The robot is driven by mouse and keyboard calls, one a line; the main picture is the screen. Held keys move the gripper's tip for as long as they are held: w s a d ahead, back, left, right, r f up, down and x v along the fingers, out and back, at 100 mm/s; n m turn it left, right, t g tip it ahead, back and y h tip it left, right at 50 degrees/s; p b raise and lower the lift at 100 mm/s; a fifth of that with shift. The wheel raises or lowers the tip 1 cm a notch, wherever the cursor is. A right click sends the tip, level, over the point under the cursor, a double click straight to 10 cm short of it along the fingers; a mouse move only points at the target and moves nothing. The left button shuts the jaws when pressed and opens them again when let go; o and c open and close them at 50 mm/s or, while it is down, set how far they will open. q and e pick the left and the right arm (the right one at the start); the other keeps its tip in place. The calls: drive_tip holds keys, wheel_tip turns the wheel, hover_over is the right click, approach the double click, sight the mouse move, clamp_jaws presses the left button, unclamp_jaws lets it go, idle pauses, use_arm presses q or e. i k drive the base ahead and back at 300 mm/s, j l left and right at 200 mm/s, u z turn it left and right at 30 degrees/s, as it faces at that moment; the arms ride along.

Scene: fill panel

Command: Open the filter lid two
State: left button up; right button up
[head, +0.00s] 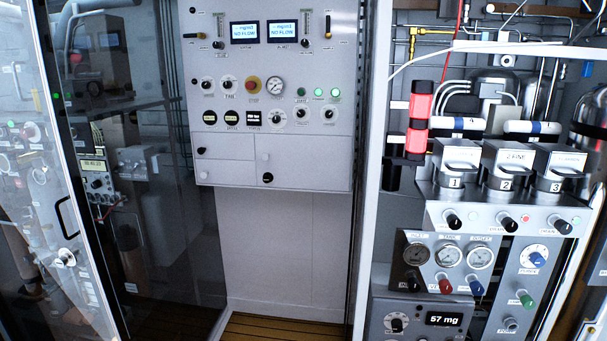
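Filter lid two (508,156) is the middle of three similar grey lids on the right-hand panel. A white plate with a black "2" (506,184) is at its front, below a dark curved handle. Lid one (457,156) stands to its left and lid three (560,160) to its right. All three sit at a similar angle and look shut. Neither of my grippers shows in the head view, so their state and distance from the lid cannot be seen.
Below the lids are a ledge of black knobs (454,221), gauges (448,255) and a "57 mg" display (443,319). A red lamp column (418,120) stands left of lid one. White tubing (500,47) crosses above. A control panel (270,95) and glass door (60,200) are left.

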sight(500, 157)
drive_tip(key=z, duration=1.25)
